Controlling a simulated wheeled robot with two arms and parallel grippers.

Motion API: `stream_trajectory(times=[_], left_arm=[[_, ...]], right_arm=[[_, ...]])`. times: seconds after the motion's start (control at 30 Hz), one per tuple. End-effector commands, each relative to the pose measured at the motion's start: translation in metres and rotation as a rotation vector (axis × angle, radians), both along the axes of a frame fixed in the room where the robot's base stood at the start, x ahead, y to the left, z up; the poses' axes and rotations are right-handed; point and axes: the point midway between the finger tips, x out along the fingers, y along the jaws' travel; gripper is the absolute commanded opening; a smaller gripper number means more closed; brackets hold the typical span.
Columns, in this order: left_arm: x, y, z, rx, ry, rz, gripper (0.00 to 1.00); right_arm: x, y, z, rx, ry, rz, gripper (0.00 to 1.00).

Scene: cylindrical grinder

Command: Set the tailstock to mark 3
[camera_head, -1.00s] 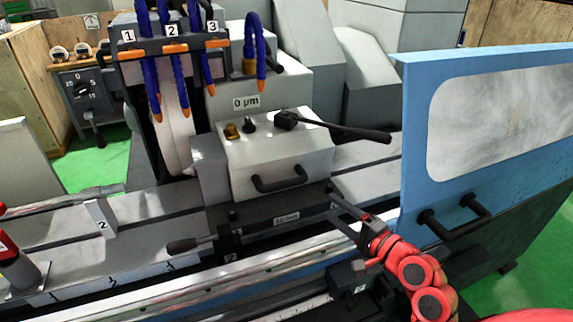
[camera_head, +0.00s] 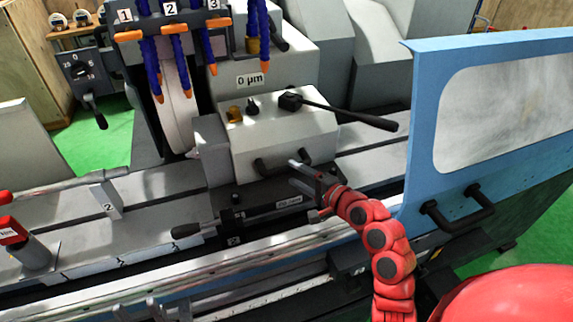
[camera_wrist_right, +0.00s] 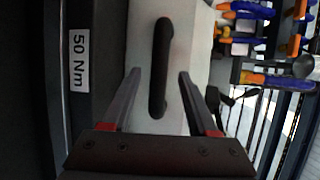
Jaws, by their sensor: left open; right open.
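The handle also shows in the wrist view (camera_wrist_right: 160,65). My right gripper (camera_head: 294,173) is open, its fingers on either side of the handle's right part; contact cannot be told. Numbered marks (camera_head: 118,266) run along the bed's front, too small to read surely. A black-knobbed lever (camera_head: 190,229) sits low in front of the tailstock. My left gripper (camera_head: 153,307) is open and empty at the bottom edge, partly cut off.
A blue guard door (camera_head: 423,130) with a window stands right of the tailstock. Blue coolant hoses (camera_head: 180,75) hang by the grinding wheel.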

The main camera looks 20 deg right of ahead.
Motion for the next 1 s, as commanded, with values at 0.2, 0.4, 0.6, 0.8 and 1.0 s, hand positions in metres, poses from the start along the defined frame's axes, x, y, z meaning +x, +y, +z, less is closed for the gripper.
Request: stream_trajectory(times=[0.2,0.4,0.6,0.8,1.0], left_arm=[[0.000,0.000,0.010,0.000,0.000,0.000,0.50],[0.000,0.000,0.012,0.000,0.000,0.000,0.50],[0.000,0.000,0.012,0.000,0.000,0.000,0.50],[0.000,0.000,0.012,0.000,0.000,0.000,0.50],[0.000,0.000,0.012,0.000,0.000,0.000,0.50]], right_arm=[[0.029,0.014,-0.006,0.000,0.004,0.002,0.59],[0.038,0.018,-0.008,-0.001,0.000,-0.001,0.59],[0.038,0.018,-0.008,-0.002,-0.001,-0.002,0.59],[0.038,0.018,-0.008,-0.001,0.000,-0.002,0.31],[0.038,0.018,-0.008,-0.001,0.000,-0.002,0.00]])
